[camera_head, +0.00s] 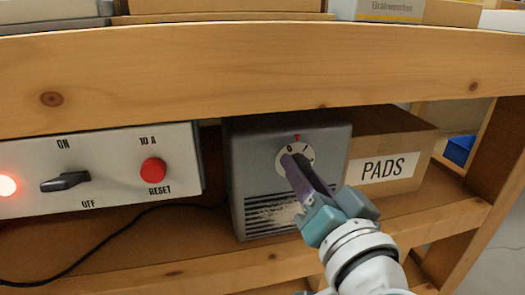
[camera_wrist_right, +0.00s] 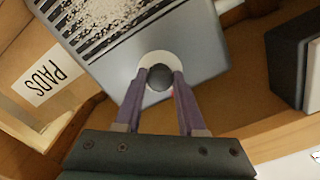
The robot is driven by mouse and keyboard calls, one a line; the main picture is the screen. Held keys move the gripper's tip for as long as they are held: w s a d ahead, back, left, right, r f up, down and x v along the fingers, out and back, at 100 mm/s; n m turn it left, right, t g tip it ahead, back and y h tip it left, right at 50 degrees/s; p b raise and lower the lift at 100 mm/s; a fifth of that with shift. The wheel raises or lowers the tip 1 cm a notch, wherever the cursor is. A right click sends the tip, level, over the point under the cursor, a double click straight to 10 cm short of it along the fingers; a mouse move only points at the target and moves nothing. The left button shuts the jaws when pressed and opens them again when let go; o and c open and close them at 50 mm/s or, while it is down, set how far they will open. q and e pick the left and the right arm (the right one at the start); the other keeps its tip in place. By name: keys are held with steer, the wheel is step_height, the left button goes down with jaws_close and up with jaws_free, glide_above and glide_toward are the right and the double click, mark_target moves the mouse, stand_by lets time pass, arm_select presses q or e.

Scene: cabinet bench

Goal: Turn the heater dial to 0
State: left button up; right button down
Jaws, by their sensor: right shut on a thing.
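The grey heater (camera_head: 252,165) stands on the shelf under the wooden beam, with a dark slotted grille low on its front. Its dial has a white face (camera_head: 283,157) with a "0" and another mark near the top, below a red mark (camera_head: 297,137) on the body. The 0 sits slightly left of the red mark. My right gripper (camera_head: 292,162) is shut on the dial's dark round knob (camera_wrist_right: 159,78), with one purple finger on each side in the wrist view. The fingers hide part of the dial in the head view. My left gripper is not in view.
Left of the heater is a white switch panel (camera_head: 112,140) with a black lever (camera_head: 65,182) and a red button (camera_head: 153,171). A cardboard PADS box (camera_head: 412,142) stands close on the right. A wooden beam (camera_head: 200,75) crosses above; a black cable (camera_head: 120,232) lies on the shelf.

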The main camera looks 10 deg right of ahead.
steer(key=m, duration=0.4)
steer(key=shift+m, duration=0.4)
stand_by(0.4)
steer(key=c, duration=0.5)
jaws_free()
steer(key=s+p, duration=0.3)
steer(key=s, duration=0.7)
steer(key=shift+d, duration=0.15)
